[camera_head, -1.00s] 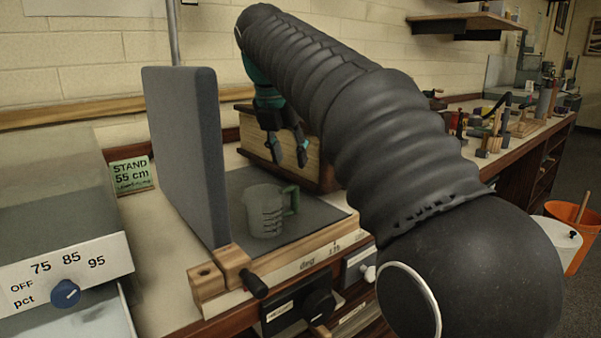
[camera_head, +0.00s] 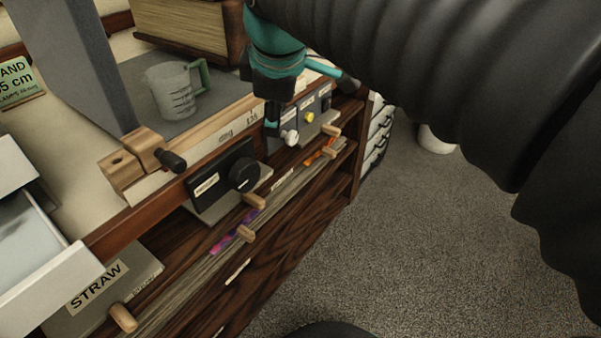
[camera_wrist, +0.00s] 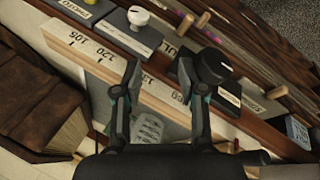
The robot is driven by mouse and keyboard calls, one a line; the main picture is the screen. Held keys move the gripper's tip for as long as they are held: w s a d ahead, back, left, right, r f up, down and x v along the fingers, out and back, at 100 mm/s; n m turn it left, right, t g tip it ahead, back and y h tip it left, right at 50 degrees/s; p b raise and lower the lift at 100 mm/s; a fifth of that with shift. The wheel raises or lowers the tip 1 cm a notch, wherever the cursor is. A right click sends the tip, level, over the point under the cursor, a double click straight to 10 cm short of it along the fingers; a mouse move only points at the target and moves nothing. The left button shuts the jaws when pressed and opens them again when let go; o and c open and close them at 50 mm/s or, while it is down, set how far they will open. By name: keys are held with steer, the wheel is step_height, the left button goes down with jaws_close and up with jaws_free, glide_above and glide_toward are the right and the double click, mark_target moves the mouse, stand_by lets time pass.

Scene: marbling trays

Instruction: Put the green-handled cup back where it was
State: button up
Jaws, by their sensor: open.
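The clear measuring cup (camera_head: 172,92) with the green handle (camera_head: 204,78) stands upright on a grey mat (camera_head: 215,98) beside a tall grey panel, its handle to the right. My gripper (camera_head: 308,98) is open and empty, to the right of the cup, over the bench's front edge and apart from the cup. In the wrist view the open fingers (camera_wrist: 167,70) spread over the scale board. Part of the cup (camera_wrist: 148,128) shows below and between them; the rest is hidden.
The grey panel (camera_head: 75,60) stands left of the cup. A thick book (camera_head: 185,22) lies behind it. A wooden scale board (camera_head: 215,130) edges the mat's front. Dark knob boxes (camera_head: 226,180) and shelves with wooden pegs lie below. The floor at right is open.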

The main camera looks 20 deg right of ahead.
steer(key=s+d+f+m, duration=0.2)
steer(key=s+f+m, duration=0.9)
steer(key=f+m, duration=0.1)
steer(key=shift+s+d+f+t+y, duration=0.15)
steer(key=shift+d+f+t+y, duration=0.2)
steer(key=shift+f, duration=0.55)
steer(key=shift+a, duration=0.1)
